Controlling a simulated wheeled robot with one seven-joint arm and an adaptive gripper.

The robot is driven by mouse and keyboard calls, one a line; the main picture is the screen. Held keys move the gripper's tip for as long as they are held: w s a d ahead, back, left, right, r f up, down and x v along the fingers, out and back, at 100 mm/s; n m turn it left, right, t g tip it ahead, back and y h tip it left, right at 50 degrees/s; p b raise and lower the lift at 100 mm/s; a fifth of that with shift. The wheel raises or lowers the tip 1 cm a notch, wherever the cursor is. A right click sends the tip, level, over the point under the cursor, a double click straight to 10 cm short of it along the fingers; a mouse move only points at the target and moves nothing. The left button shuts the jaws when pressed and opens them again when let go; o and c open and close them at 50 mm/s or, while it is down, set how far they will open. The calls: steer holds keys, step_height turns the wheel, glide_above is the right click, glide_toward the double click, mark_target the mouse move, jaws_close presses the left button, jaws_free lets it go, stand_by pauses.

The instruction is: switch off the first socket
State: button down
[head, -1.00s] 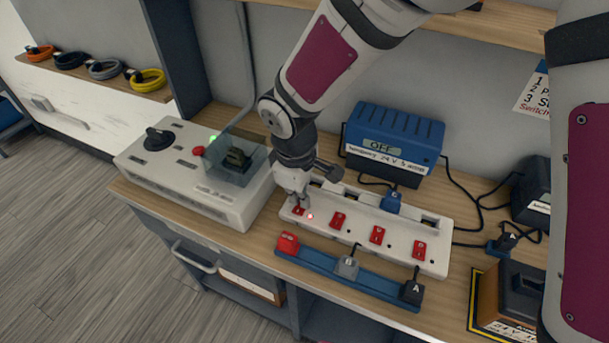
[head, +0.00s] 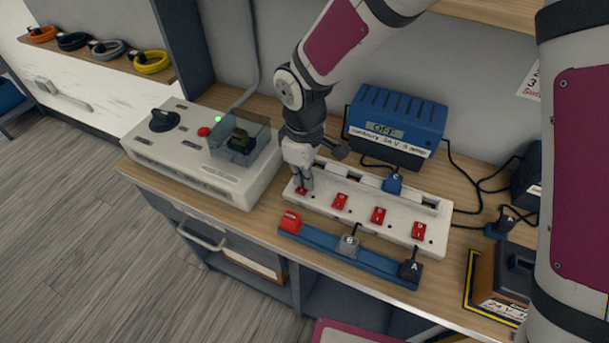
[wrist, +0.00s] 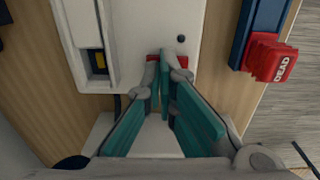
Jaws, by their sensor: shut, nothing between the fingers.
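The white socket strip (head: 330,220) lies on the bench with a row of red rocker switches along its front. My gripper (head: 302,186) is shut and empty, pointing down at the first switch (head: 301,191) at the strip's left end. In the wrist view, the closed fingertips (wrist: 164,62) are over that red switch (wrist: 182,62) and hide its middle; they look to be touching it. The small round lamp (wrist: 181,38) beside it looks dark. The other switches, such as the second (head: 339,201), are clear of my gripper. A blue plug (head: 392,183) sits in the strip further right.
A blue rail (head: 325,253) with a red, a grey and a black plug lies in front of the strip. A grey control box (head: 190,165) with a clear cover stands left. A blue power supply (head: 398,118) reading OFF stands behind.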

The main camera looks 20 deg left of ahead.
steer(key=shift+d+f, duration=0.15)
steer(key=shift+f, duration=0.2)
steer(key=shift+s, duration=0.85)
steer(key=shift+s+a, duration=0.1)
steer(key=shift+a, duration=0.1)
steer(key=shift+r+p, duration=0.15)
steer(key=shift+p, duration=0.15)
step_height(320, 180, up, 14)
steer(key=w+p, duration=0.2)
steer(key=w, duration=0.1)
steer(key=shift+r+p, duration=0.15)
steer(key=shift+p, duration=0.2)
steer(key=shift+d, duration=0.15)
